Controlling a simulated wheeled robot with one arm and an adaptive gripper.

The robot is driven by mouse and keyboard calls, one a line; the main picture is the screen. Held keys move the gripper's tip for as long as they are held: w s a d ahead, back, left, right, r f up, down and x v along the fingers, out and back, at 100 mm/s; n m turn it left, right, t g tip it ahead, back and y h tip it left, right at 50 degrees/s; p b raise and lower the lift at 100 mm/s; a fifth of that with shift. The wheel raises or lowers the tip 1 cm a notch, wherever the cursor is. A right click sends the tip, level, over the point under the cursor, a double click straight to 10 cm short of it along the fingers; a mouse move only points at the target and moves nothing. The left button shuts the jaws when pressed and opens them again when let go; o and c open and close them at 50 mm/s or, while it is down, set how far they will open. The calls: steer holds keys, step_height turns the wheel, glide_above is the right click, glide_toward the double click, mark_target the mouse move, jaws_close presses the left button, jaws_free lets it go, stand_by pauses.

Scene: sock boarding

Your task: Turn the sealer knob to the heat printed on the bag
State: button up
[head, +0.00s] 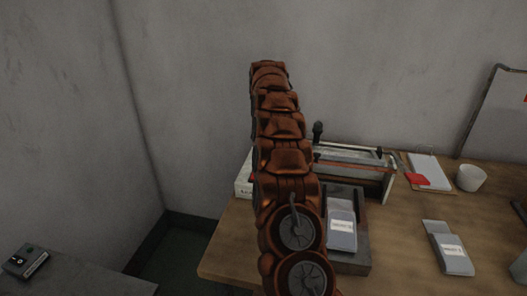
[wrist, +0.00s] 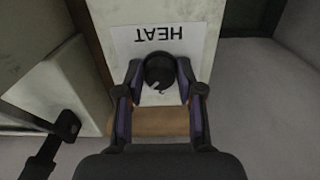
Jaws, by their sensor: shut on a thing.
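In the wrist view my gripper (wrist: 158,82) is shut on the round black sealer knob (wrist: 160,66), one finger on each side. The knob has a small pale mark on its face. A white label (wrist: 195,50) reading HEAT, upside down in this view, lies beside it; any numbers are hidden. In the head view the bar sealer (head: 345,158) stands at the back of the table, its left part behind my arm. A grey bag with a white label (head: 342,228) lies on a dark tray (head: 358,263) before it. The bag's print is too small to read.
Another labelled grey bag (head: 450,250) lies to the right on the wooden table (head: 405,270). A white cup (head: 471,178), a white board (head: 430,170) and a red item (head: 417,179) stand behind it. A grey device (head: 25,261) sits at far left.

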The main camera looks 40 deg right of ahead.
steer(key=o, duration=1.2)
steer(key=shift+c, duration=0.2)
